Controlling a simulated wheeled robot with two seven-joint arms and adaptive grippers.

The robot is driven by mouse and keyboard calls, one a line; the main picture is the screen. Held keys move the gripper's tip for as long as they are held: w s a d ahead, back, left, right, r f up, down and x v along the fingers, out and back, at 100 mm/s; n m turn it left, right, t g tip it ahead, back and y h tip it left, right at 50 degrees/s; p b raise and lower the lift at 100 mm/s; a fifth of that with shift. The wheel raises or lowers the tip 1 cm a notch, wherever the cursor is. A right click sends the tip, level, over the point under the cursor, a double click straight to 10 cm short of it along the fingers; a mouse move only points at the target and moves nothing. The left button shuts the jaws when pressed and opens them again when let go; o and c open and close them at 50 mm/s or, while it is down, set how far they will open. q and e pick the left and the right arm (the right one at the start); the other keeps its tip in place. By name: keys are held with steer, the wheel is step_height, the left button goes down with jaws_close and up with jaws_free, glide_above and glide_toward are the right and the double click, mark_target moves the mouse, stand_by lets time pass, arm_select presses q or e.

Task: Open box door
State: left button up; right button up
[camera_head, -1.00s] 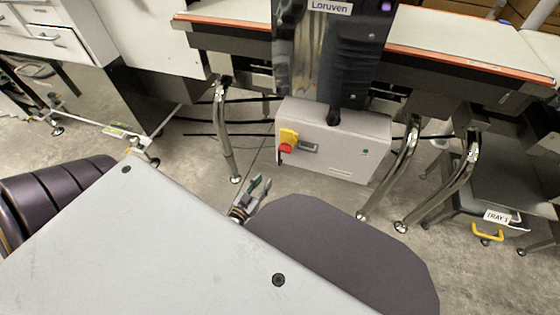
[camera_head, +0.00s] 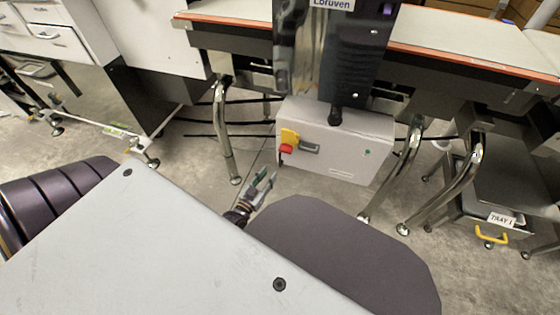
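The box (camera_head: 340,145) is a pale grey cabinet under the belt, in the upper middle of the head view. Its front door appears shut. On its front are a yellow plate with a red switch (camera_head: 287,147), a grey handle (camera_head: 309,147) and a small green spot. My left gripper (camera_head: 267,180) is below and left of the box, apart from it in the picture. Its fingers point up and right, with a narrow gap between them and nothing in it. My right gripper is not in view.
Bent metal legs stand left (camera_head: 226,135) and right (camera_head: 404,172) of the box. The conveyor belt (camera_head: 470,48) runs above it. A tray unit with a yellow handle (camera_head: 491,236) is at the right.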

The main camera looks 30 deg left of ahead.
mark_target(280, 165)
arm_select(q)
steer(key=shift+w+a+b, duration=0.2)
steer(key=shift+w+b, duration=1.7)
steer(key=shift+w, duration=3.2)
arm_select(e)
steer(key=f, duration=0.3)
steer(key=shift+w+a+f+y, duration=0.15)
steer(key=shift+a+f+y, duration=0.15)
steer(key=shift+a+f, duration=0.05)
arm_select(q)
steer(key=shift+c, duration=0.5)
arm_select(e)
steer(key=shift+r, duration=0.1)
arm_select(q)
jaws_close()
